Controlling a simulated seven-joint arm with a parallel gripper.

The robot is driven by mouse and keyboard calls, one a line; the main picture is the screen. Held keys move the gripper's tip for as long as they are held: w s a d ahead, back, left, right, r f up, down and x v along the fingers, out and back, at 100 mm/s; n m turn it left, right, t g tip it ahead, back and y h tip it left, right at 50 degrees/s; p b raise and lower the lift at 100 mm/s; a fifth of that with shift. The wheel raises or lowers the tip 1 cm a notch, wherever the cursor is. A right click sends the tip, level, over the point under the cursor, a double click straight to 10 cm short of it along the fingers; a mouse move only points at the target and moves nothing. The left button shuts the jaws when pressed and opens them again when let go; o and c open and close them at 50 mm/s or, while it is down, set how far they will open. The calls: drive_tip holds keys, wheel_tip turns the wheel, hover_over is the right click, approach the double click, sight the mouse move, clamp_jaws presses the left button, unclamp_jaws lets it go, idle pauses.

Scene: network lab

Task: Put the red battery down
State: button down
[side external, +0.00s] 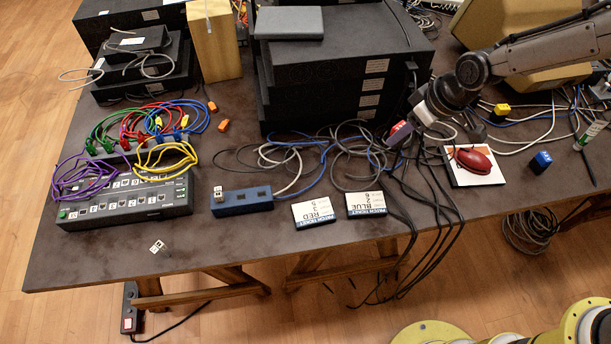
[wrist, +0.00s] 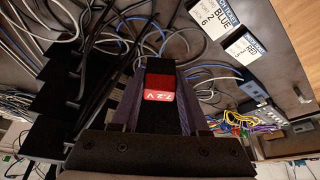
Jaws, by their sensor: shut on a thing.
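The red battery (wrist: 160,88), marked 7.2V, is between the fingers of my gripper (wrist: 160,76) in the wrist view. A small red part of the battery (side external: 399,127) also shows in the side view, at the end of my gripper (side external: 401,133). My gripper is shut on it, above the cable tangle at the middle right of the dark table (side external: 300,255). The fingers and cables hide part of the battery. I cannot tell whether it touches anything below.
Loose black, grey and blue cables (side external: 345,160) surround my gripper. Cards marked RED (side external: 313,213) and BLUE (side external: 365,204) lie nearer the front edge. Black boxes (side external: 340,90) stand behind.

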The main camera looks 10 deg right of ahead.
drive_tip(key=s+a+n+y, duration=0.1)
drive_tip(key=s+a+n, duration=0.2)
drive_tip(key=s+a, duration=0.55)
drive_tip(key=shift+g, duration=0.3)
drive_tip(key=w+a+f, duration=0.2)
drive_tip(key=w+a, duration=0.1)
drive_tip(key=w+a+f, duration=0.3)
drive_tip(key=w, duration=0.1)
drive_tip(key=w+a+f, duration=0.2)
drive_tip(key=w+a, duration=0.1)
drive_tip(key=shift+w+a+f, duration=0.25)
drive_tip(key=shift+w+f, duration=0.05)
drive_tip(key=shift+w, duration=0.1)
drive_tip(key=shift+w+a+f, duration=0.4)
drive_tip(key=shift+w+f, duration=0.15)
drive_tip(key=shift+f, duration=1.65)
drive_tip(key=shift+f, duration=0.15)
drive_tip(key=shift+c, duration=2)
unclamp_jaws()
